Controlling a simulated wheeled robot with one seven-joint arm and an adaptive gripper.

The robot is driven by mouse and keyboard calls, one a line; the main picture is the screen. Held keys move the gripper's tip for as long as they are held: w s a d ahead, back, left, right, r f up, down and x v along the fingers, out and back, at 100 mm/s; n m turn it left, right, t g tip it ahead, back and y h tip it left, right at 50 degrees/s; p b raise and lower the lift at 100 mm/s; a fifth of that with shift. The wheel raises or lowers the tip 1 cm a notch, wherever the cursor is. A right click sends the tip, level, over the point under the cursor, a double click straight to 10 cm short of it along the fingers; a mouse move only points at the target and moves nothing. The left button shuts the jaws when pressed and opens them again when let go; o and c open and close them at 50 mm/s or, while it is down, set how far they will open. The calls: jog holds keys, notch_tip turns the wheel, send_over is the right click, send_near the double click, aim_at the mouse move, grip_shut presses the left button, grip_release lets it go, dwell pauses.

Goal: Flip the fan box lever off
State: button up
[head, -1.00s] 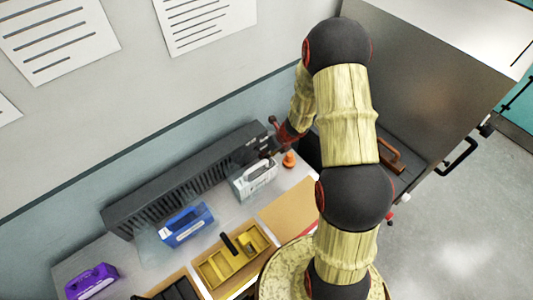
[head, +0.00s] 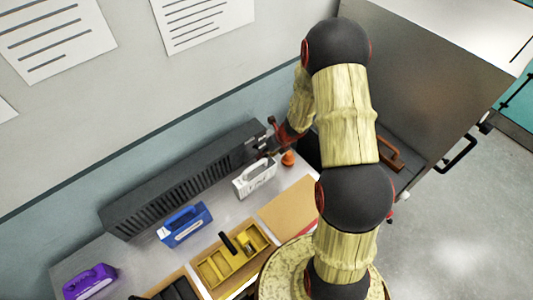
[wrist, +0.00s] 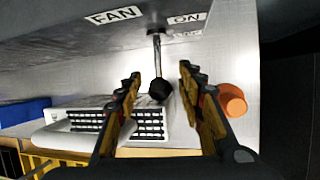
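The fan box (head: 185,180) is a long dark grey slotted unit along the wall in the head view. In the wrist view its face (wrist: 60,60) carries a FAN label (wrist: 113,15) and an ON label (wrist: 187,19). The lever (wrist: 157,58) is a thin metal rod with a black knob, pointing down in the picture from below the ON label. My gripper (wrist: 160,72) is open, with one finger on each side of the knob and gaps visible. In the head view my gripper (head: 267,137) is at the box's right end, where the lever is hard to make out.
A white handled module (head: 255,178), a blue one (head: 185,225) and a purple one (head: 90,283) stand along the bench. An orange knob (head: 289,158) is close to my gripper. A yellow tray (head: 235,258) lies in front. A large metal cabinet (head: 440,90) stands right.

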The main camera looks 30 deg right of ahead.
jog(key=shift+s+d+r, duration=0.1)
jog(key=shift+r, duration=0.5)
jog(key=v, duration=1)
jog(key=shift+s+r, duration=0.25)
jog(key=shift+r, duration=0.1)
